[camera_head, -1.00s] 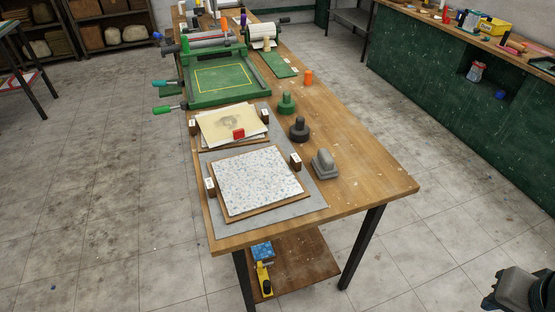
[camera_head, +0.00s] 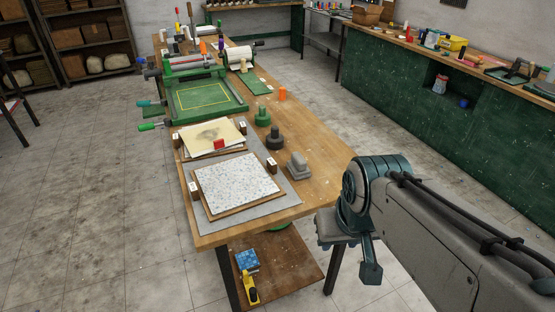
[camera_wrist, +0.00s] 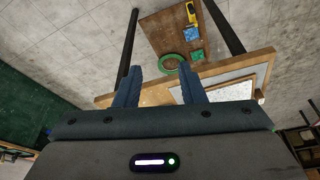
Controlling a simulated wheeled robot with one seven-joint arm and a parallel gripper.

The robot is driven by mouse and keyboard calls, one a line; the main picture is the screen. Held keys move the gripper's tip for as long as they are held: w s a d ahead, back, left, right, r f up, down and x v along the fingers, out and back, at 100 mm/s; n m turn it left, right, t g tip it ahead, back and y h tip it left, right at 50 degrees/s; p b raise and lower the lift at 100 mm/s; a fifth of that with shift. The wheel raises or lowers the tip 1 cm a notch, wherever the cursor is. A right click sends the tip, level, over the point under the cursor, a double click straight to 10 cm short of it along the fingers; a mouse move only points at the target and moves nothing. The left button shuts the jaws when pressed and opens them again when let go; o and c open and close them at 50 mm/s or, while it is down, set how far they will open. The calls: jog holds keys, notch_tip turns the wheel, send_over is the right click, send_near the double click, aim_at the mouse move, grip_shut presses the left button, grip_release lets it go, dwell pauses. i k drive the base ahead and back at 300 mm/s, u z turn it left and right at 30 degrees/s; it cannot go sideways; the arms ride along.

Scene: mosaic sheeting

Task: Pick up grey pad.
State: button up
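The grey pad (camera_head: 298,166), a small block with a raised grip on top, stands on the wooden table near its right edge, beside the tiled sheet. I cannot make it out in the wrist view. My gripper (camera_head: 347,252) is off the table's right front corner, lower right of the pad and apart from it. In the wrist view my gripper (camera_wrist: 161,74) has its two fingers spread with nothing between them, so it is open and empty. The table edge (camera_wrist: 225,68) lies beyond the fingers there.
A dark knobbed piece (camera_head: 275,139) and a green one (camera_head: 262,117) stand behind the pad. A speckled mosaic sheet (camera_head: 235,183) lies to its left. A green press (camera_head: 203,98) stands farther back. A lower shelf (camera_head: 290,262) holds a blue box (camera_head: 247,261).

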aim_at(297, 168)
jog(key=i, duration=0.95)
